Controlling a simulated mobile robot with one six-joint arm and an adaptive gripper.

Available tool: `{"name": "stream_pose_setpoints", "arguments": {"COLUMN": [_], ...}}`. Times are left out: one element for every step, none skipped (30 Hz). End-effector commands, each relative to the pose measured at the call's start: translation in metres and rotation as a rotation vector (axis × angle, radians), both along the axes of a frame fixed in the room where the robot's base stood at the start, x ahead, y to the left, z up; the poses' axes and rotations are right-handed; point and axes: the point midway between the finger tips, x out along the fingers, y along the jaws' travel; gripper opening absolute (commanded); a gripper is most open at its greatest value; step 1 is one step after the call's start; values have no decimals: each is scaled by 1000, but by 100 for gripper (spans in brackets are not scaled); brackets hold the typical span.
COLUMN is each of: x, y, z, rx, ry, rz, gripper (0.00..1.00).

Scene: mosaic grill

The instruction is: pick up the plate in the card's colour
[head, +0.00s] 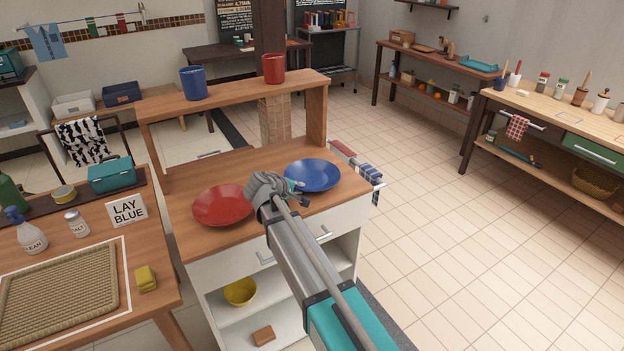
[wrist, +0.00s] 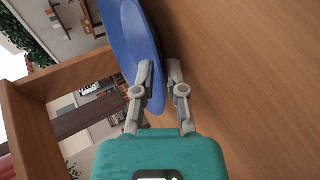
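The card (head: 127,211) reads "LAY BLUE" and stands on the left table. The blue plate (head: 318,174) lies on the wooden counter, right of the red plate (head: 222,206). My gripper (head: 292,186) is at the blue plate's near left rim. In the wrist view, the blue plate (wrist: 130,35) reaches in between the fingertips of my gripper (wrist: 160,72). One finger overlaps the plate's face and the other is just outside its edge. The fingers stand a little apart, with a narrow gap. Contact with the rim is hard to tell.
A raised shelf (head: 235,92) behind the plates carries a blue cup (head: 193,83) and a red cup (head: 273,68). Towels hang at the counter's right end. The left table holds a woven mat (head: 62,290), a sponge (head: 146,279) and bottles. Floor on the right is clear.

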Motion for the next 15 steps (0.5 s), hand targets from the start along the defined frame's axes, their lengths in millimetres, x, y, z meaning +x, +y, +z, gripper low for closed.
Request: {"name": "stream_pose_setpoints", "arguments": {"x": [0, 0, 0, 0, 0, 0, 0, 0, 0, 0, 0, 0, 0, 0, 0], "y": [0, 0, 0, 0, 0, 0, 0, 0, 0, 0, 0, 0, 0, 0, 0], "z": [0, 0, 0, 0, 0, 0, 0, 0, 0, 0, 0, 0, 0, 0, 0], "rx": [0, 0, 0, 0, 0, 0, 0, 0, 0, 0, 0, 0, 0, 0, 0], "ry": [0, 0, 0, 0, 0, 0, 0, 0, 0, 0, 0, 0, 0, 0, 0], "rz": [0, 0, 0, 0, 0, 0, 0, 0, 0, 0, 0, 0, 0, 0, 0], "gripper": [16, 16, 16, 16, 16, 16, 16, 16, 12, 6, 1, 0, 0, 0, 0]}}
